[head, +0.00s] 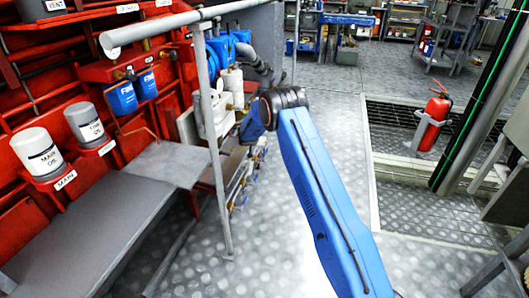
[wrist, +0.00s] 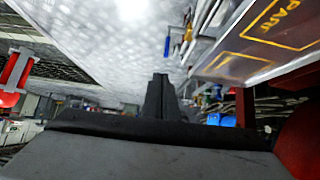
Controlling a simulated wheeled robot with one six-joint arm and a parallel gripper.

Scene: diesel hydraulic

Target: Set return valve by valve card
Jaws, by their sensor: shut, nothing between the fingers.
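My gripper (wrist: 161,80) shows dark in the middle of the wrist view, its fingers together with nothing between them. In the head view I cannot make it out past my arm's joint. Small valves and pipe fittings with blue handles (head: 242,184) sit low on the side of the red machine, left of my arm. In the wrist view a blue handle (wrist: 167,46) and brassy fittings (wrist: 187,36) show beyond the gripper, apart from it. I cannot tell which one is the return valve. No valve card is readable in either view.
A grey rail post (head: 213,150) and top rail (head: 155,28) stand left of my arm. A fire extinguisher (head: 432,122) stands right. The tread-plate floor around my arm is mostly clear.

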